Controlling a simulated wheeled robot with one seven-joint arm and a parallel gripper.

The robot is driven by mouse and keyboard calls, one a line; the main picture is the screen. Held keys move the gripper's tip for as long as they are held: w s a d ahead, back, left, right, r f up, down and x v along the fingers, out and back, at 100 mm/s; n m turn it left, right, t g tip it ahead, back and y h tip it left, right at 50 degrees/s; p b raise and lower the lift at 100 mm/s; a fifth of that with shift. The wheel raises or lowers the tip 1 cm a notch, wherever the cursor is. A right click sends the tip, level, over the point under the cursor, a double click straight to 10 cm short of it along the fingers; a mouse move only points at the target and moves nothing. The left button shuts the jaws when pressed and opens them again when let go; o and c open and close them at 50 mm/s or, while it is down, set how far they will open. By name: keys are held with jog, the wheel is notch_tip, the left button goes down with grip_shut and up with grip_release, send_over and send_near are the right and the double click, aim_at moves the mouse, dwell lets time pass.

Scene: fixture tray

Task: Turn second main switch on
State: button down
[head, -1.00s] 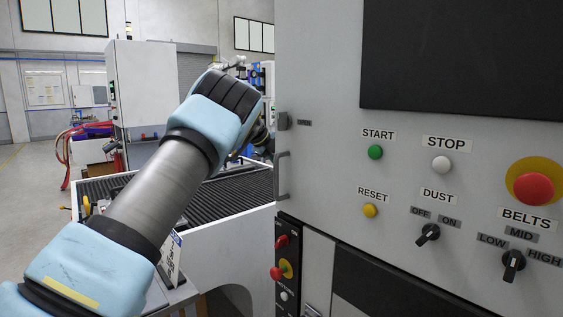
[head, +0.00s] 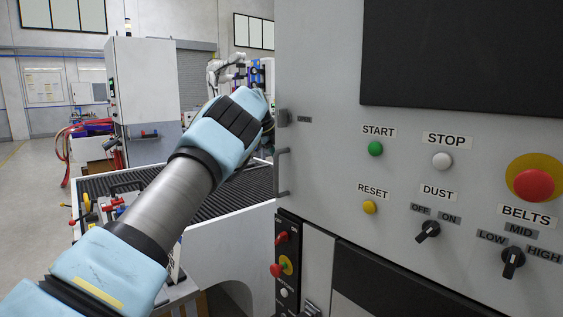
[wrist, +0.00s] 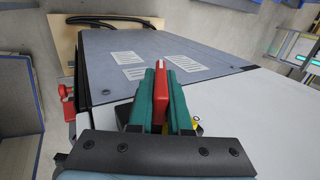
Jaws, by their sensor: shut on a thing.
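In the wrist view a red switch handle (wrist: 160,97) stands up between the two green fingers of my gripper (wrist: 162,78). The fingers are shut on it, one on each side. The handle's lower part is hidden between the fingers and behind the dark gripper body. A grey panel (wrist: 110,50) with white labels lies beyond the handle; the labels are too small to read. In the head view my gripper is hidden by my arm and the large cabinet's edge.
A large grey cabinet (head: 320,180) fills the right of the head view, with buttons, a DUST knob (head: 427,231) and a BELTS knob (head: 513,262). A ribbed conveyor table (head: 235,184) stands left of it. Red knobs (head: 276,270) project from the cabinet's lower side.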

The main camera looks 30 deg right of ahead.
jog(key=shift+f, duration=0.1)
jog(key=c, duration=0.9)
grip_release()
jog(key=shift+o, duration=0.2)
jog(key=shift+a, duration=0.1)
jog(key=b+v, duration=0.2)
jog(key=v, duration=0.8)
jog(key=shift+a+r+b, duration=0.2)
jog(key=shift+r+b, duration=0.1)
jog(key=shift+r, duration=0.05)
